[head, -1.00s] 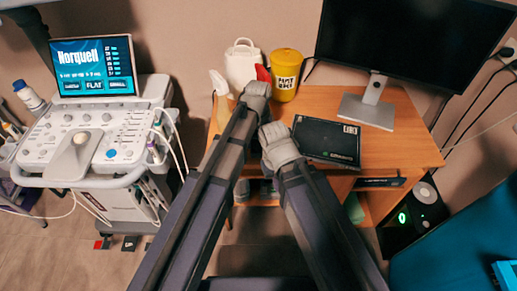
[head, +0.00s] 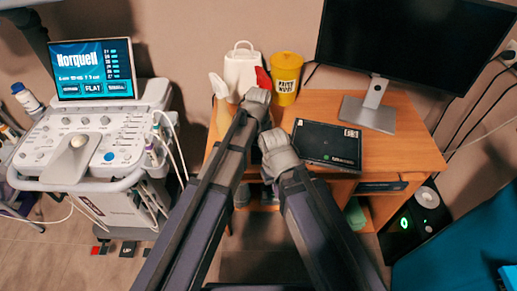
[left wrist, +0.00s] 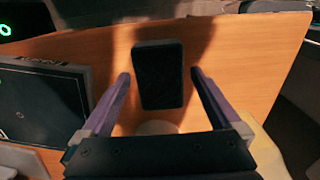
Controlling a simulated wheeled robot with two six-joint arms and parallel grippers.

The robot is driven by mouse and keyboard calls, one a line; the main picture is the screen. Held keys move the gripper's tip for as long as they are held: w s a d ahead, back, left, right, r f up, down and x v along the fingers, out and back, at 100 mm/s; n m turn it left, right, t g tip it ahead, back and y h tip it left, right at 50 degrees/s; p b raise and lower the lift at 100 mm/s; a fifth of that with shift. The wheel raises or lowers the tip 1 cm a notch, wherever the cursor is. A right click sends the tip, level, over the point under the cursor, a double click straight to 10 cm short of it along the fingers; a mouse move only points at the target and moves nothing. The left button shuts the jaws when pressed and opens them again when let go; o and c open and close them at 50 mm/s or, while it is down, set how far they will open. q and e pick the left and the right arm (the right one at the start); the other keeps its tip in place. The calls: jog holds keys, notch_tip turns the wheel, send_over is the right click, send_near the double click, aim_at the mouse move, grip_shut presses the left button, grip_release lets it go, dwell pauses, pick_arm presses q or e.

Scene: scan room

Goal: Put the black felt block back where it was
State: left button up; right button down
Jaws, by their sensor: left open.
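The black felt block (left wrist: 159,80) shows in the left wrist view as a dark upright rectangle against the wooden desk top (left wrist: 235,62). My left gripper (left wrist: 160,76) is open, with one finger on each side of the block and a visible gap on both sides. In the head view the block and my left fingers are hidden behind my arms. My right gripper (head: 280,148) is at the desk's front edge in the head view; its fingers cannot be made out.
A flat black case (head: 328,143) lies right of my arms on the desk. A yellow tub (head: 286,78), white container (head: 241,70) and monitor (head: 415,42) stand behind. An ultrasound cart (head: 85,145) stands left, a black tower (head: 415,222) right below.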

aim_at(259, 149)
pick_arm(q)
jog(key=shift+r, duration=0.15)
notch_tip(259, 149, up, 12)
jog(key=p, duration=1.2)
